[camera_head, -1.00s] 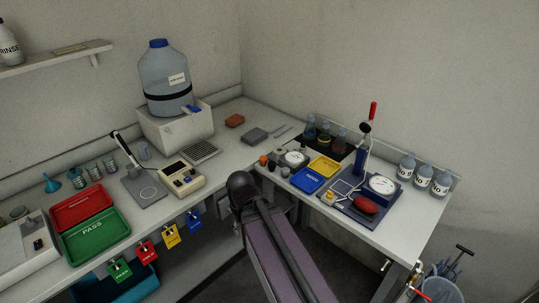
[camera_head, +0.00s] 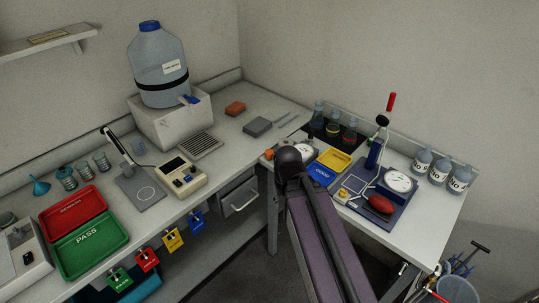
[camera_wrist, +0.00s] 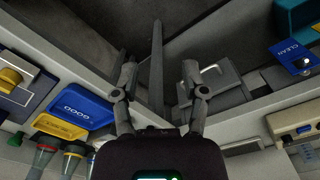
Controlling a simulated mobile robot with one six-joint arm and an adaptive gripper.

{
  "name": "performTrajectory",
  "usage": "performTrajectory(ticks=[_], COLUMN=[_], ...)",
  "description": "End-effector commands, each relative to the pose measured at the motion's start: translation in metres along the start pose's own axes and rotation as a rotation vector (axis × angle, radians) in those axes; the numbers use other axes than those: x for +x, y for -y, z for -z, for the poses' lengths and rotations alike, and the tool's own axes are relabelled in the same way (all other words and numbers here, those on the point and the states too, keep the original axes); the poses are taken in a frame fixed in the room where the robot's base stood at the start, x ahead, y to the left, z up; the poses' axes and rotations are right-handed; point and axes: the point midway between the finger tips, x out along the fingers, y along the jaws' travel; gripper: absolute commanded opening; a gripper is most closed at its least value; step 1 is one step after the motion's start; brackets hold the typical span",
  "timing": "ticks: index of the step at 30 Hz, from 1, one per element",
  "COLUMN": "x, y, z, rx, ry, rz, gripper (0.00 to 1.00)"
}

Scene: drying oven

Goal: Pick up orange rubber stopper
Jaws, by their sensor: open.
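A small orange object (camera_head: 268,154), likely the rubber stopper, stands on the right bench close to the corner with the left bench. It is just left of my dark arm joint in the head view and is too small to make out in detail. I cannot find it in the wrist view. My gripper (camera_wrist: 160,78) shows in the wrist view with its two fingers wide apart and nothing between them. It points over the gap and bench edges. In the head view the gripper is hidden behind my arm.
A blue tray (camera_head: 319,175) and a yellow tray (camera_head: 334,160) lie right of my arm joint. Flasks (camera_head: 333,131) stand behind them. A balance (camera_head: 181,178) is on the left bench.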

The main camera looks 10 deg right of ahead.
Motion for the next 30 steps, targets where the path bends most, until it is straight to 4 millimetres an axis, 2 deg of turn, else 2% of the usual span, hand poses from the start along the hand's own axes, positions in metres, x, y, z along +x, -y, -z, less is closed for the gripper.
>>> performTrajectory(ticks=[3, 4, 7, 11, 14, 17, 27, 30], x=[0.000, 0.000, -0.001, -0.006, -0.013, -0.024, -0.069, -0.079], y=[0.000, 0.000, 0.000, 0.000, 0.000, -0.001, -0.001, -0.001], z=[0.000, 0.000, 0.002, 0.015, 0.036, 0.067, 0.207, 0.243], rx=[0.000, 0.000, -0.001, -0.012, -0.030, -0.057, -0.204, -0.244], ry=[0.000, 0.000, 0.000, 0.000, 0.000, 0.000, 0.000, 0.000], rz=[0.000, 0.000, 0.000, 0.000, 0.000, 0.000, 0.001, 0.001], gripper=[0.57, 0.60, 0.90, 0.90, 0.90, 0.90, 0.90, 0.90])
